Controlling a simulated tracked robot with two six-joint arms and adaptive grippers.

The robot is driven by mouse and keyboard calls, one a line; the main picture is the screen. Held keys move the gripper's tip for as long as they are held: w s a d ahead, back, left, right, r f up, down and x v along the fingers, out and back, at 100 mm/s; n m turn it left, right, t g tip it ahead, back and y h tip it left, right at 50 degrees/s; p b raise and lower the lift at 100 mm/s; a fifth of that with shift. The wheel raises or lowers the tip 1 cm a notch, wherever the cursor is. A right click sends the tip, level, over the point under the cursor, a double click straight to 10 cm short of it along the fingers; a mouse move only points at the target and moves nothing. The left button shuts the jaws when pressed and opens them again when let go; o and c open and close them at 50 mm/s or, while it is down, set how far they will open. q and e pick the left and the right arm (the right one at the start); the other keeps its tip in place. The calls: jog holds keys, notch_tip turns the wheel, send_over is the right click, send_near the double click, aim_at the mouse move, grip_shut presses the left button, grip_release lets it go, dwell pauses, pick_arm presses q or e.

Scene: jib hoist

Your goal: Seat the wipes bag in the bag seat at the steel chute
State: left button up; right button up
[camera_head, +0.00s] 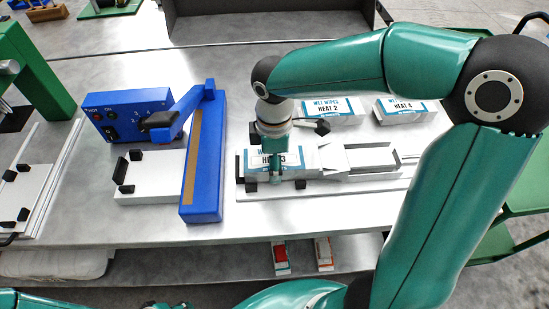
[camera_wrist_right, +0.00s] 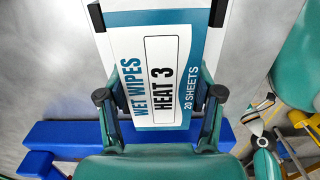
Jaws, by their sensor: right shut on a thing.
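The wipes bag (camera_head: 258,158), a white and blue pack marked HEAT 3, lies flat in the bag seat (camera_head: 240,182) at the left end of the steel chute (camera_head: 368,158). Black stops of the seat show around it. My right gripper (camera_head: 276,172) reaches down over the bag and is shut on it. In the right wrist view, its fingers (camera_wrist_right: 160,108) press the two sides of the bag (camera_wrist_right: 160,75). The gripper hides part of the bag in the head view, so I cannot tell whether it touches every stop.
A blue sealer (camera_head: 204,160) with a white plate (camera_head: 150,175) stands left of the seat. Packs marked HEAT 2 (camera_head: 333,112) and HEAT 4 (camera_head: 403,110) lie behind the chute. A green frame (camera_head: 35,75) stands far left. The front bench strip is clear.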

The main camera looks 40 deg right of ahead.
jog(key=shift+f, duration=0.45)
dwell(0.6)
jog(key=o, duration=0.8)
jog(key=shift+r, duration=0.1)
notch_tip(320, 180, up, 10)
jog(key=shift+r, duration=0.9)
